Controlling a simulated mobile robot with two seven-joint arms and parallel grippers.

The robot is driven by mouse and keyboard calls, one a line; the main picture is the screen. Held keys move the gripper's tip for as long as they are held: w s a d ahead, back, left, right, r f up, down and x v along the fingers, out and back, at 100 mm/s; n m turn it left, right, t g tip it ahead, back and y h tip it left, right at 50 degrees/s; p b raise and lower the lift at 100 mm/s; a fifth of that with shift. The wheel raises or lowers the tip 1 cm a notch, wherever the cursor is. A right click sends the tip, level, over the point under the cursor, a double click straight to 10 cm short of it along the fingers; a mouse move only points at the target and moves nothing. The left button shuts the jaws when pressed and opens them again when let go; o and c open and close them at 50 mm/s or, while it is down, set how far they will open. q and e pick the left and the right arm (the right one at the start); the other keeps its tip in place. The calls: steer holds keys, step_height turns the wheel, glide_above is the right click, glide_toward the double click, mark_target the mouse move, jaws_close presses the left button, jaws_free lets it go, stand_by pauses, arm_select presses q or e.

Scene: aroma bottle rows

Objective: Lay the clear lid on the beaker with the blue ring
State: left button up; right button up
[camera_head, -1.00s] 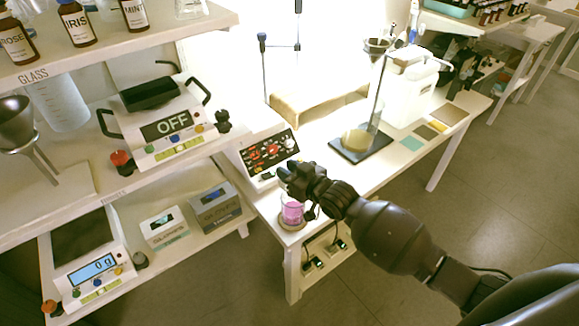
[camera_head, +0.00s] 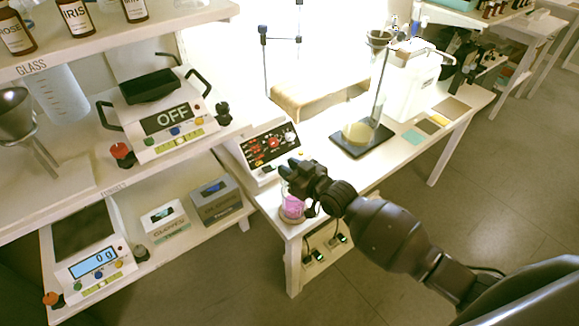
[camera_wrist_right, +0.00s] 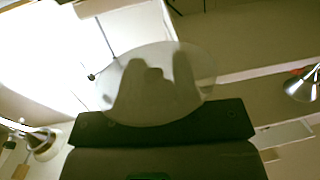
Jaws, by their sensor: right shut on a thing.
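A clear round lid (camera_wrist_right: 150,100) fills the middle of the right wrist view, with finger shapes showing through it. My right gripper (camera_head: 290,177) is shut on this lid, just above a small glass beaker with pink contents (camera_head: 292,207). That beaker stands upright near the front corner of the white table. The gripper covers part of its rim, so I cannot tell whether the lid touches it. A second beaker with pale yellow contents (camera_head: 357,133) stands on a dark stand base. I cannot make out a blue ring on either beaker. My left gripper is not in view.
A control box with a red and black panel (camera_head: 268,147) stands close behind the pink beaker. A vertical stand rod rises beside the yellow beaker. Shelves on the left hold a scale reading OFF (camera_head: 172,121) and small boxes.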

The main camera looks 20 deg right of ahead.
steer(key=shift+f+b, duration=1)
steer(key=shift+f, duration=0.3)
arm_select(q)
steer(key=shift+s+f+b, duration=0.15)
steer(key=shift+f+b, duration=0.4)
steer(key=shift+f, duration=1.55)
arm_select(e)
steer(key=shift+f, duration=1)
steer(key=o, duration=0.9)
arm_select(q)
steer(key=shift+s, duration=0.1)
arm_select(e)
steer(key=shift+o, duration=0.4)
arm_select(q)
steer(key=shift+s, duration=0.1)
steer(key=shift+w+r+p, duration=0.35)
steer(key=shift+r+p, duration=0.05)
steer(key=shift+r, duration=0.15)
arm_select(e)
steer(key=v, duration=1)
steer(key=shift+s+d, duration=0.2)
steer(key=shift+s, duration=0.15)
